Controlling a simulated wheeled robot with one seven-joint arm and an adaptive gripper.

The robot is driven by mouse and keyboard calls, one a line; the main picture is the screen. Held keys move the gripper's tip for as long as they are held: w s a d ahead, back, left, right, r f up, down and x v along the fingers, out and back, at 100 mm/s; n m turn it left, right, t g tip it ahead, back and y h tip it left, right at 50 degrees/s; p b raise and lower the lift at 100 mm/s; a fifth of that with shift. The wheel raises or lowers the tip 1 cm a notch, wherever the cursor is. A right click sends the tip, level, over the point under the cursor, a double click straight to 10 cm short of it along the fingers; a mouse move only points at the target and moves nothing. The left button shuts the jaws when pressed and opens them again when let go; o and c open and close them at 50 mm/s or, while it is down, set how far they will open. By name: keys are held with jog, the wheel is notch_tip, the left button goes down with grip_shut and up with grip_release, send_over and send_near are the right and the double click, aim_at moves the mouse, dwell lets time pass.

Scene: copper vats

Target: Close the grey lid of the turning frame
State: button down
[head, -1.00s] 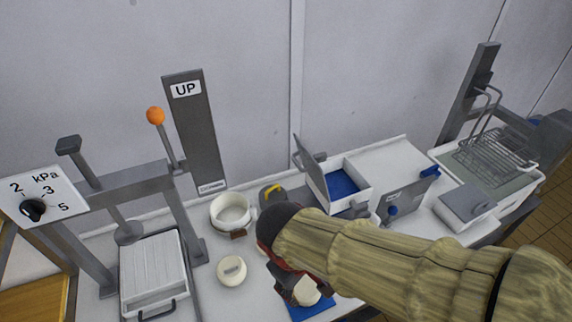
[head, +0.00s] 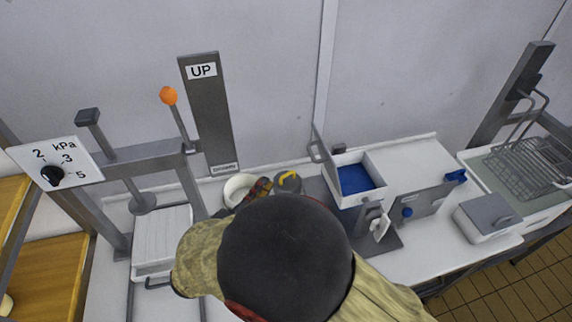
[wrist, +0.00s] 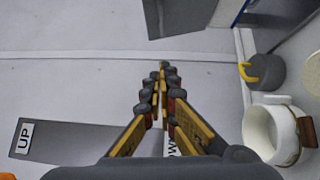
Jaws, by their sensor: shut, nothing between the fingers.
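The turning frame (head: 373,166) is a white open box with a blue inside, on a dark grey base. Its grey lid (head: 322,154) stands upright along the box's left side, with a small handle on its left face. In the wrist view a grey panel (wrist: 178,14) at the top edge looks like this lid. My gripper (head: 258,188) points toward the wall, left of the lid and apart from it, partly hidden by my arm in the head view. In the wrist view its fingers (wrist: 164,72) are together and empty.
A white pot (head: 238,188) and a grey pot with a yellow handle (head: 288,181) stand near my gripper. The UP post (head: 210,115) and orange-knobbed lever (head: 168,96) rise at left. A small grey-lidded box (head: 487,214) and wire basket (head: 525,165) are at right.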

aim_at(320, 162)
jog(key=s+d+f+x, duration=0.1)
jog(key=d+x, duration=0.1)
jog(key=x, duration=1)
jog(key=shift+d+r, duration=0.4)
jog(key=shift+r, duration=0.1)
jog(key=shift+a, duration=0.1)
